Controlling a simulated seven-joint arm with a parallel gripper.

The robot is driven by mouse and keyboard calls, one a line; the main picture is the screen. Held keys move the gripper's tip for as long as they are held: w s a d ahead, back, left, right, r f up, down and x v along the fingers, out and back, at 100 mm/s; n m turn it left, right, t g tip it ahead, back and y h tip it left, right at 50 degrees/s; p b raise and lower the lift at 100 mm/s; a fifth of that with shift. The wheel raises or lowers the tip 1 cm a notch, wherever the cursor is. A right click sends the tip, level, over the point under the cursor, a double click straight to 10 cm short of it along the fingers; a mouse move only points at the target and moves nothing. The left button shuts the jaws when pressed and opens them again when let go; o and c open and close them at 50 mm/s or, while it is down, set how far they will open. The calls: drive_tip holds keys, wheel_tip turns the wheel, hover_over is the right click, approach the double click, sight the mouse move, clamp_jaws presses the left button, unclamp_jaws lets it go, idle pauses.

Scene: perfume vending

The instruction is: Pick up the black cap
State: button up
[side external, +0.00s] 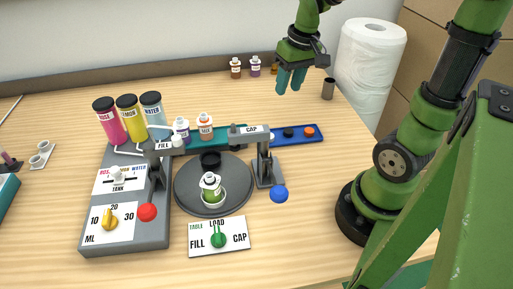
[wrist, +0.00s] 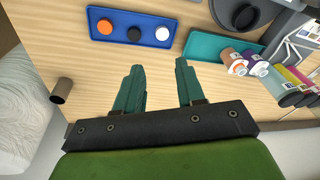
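The black cap (wrist: 134,34) lies in the blue tray (wrist: 98,39), between an orange cap (wrist: 104,26) and a white cap (wrist: 162,34). In the side view the black cap (side external: 288,132) sits in the tray left of the orange cap (side external: 309,132). My gripper (wrist: 158,66) is open and empty, its two green fingers apart and pointing toward the tray. In the side view my gripper (side external: 288,84) hangs above the back of the table, behind the tray and clear of the caps.
The cap press with its blue-knobbed lever (side external: 279,194) stands left of the tray, beside a round dark turntable (side external: 230,197) holding a green bottle (side external: 210,188). A teal tray (wrist: 205,46) with bottles adjoins. A dark cylinder (side external: 328,89) and paper roll (side external: 366,75) stand at back right.

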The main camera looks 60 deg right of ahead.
drive_tip(key=n+g, duration=0.2)
hover_over(289, 131)
drive_tip(key=f, duration=0.2)
drive_tip(key=shift+n, duration=0.5)
drive_tip(key=f, duration=1)
drive_tip(key=shift+s, duration=0.25)
drive_tip(key=shift+w+d+f, duration=0.1)
drive_tip(key=shift+w+f, duration=0.05)
drive_tip(key=shift+f, duration=1.35)
drive_tip(key=shift+w+f, duration=0.1)
drive_tip(key=shift+f, duration=1.35)
drive_tip(key=shift+c, duration=0.5)
